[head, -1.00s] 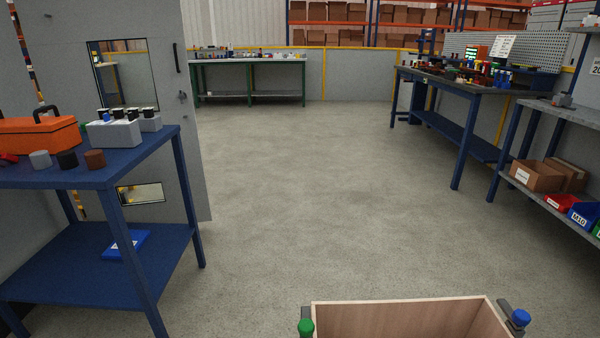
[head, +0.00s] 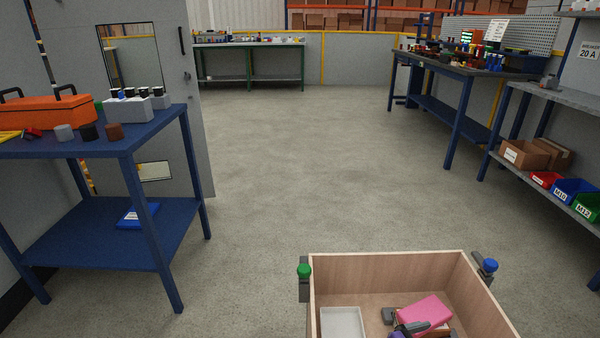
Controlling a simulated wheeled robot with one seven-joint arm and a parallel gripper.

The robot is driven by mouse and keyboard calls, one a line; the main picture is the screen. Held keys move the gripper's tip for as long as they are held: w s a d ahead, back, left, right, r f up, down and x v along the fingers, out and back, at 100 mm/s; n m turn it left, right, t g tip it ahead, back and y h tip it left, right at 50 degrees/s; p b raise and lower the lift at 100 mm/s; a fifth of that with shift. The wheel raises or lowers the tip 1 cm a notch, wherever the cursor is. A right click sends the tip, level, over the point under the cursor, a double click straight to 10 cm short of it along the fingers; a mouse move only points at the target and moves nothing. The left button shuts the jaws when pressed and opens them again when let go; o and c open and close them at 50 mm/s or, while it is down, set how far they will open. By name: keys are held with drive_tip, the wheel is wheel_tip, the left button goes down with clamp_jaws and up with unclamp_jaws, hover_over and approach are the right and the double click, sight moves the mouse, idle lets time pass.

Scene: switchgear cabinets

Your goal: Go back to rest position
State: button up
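My gripper and arm do not show in the head view. The wooden box (head: 390,268) is at the bottom of the picture, cut off by the lower edge. A green knob (head: 304,271) is at its far left corner and a blue knob (head: 490,265) at its far right corner. Inside lie a white tray (head: 343,324), a pink block (head: 425,312) and small dark grey and purple pieces (head: 411,328) that I cannot make out.
A blue table (head: 150,128) with an orange toolbox (head: 48,113) and grey blocks stands at left, before a grey cabinet door (head: 190,85). A shelf with bins (head: 572,190) and a cluttered workbench (head: 455,68) line the right. A green-legged table (head: 250,62) is behind. The middle floor (head: 290,180) is clear.

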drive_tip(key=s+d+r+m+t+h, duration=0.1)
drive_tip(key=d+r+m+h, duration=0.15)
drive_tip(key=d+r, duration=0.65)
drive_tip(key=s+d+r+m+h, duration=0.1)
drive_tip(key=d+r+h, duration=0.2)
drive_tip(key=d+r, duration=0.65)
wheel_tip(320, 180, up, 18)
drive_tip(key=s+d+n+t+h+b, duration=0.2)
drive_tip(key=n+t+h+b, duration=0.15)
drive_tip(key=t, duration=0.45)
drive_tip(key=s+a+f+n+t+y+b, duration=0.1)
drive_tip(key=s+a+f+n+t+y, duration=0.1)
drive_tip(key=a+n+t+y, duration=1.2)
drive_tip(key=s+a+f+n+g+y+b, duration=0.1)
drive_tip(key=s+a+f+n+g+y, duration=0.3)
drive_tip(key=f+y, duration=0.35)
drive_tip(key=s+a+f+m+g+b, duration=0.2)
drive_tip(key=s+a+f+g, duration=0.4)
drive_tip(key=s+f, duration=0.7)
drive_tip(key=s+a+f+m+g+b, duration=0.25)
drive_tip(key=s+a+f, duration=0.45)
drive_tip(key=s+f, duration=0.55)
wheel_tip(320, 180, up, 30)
drive_tip(key=p, duration=3)
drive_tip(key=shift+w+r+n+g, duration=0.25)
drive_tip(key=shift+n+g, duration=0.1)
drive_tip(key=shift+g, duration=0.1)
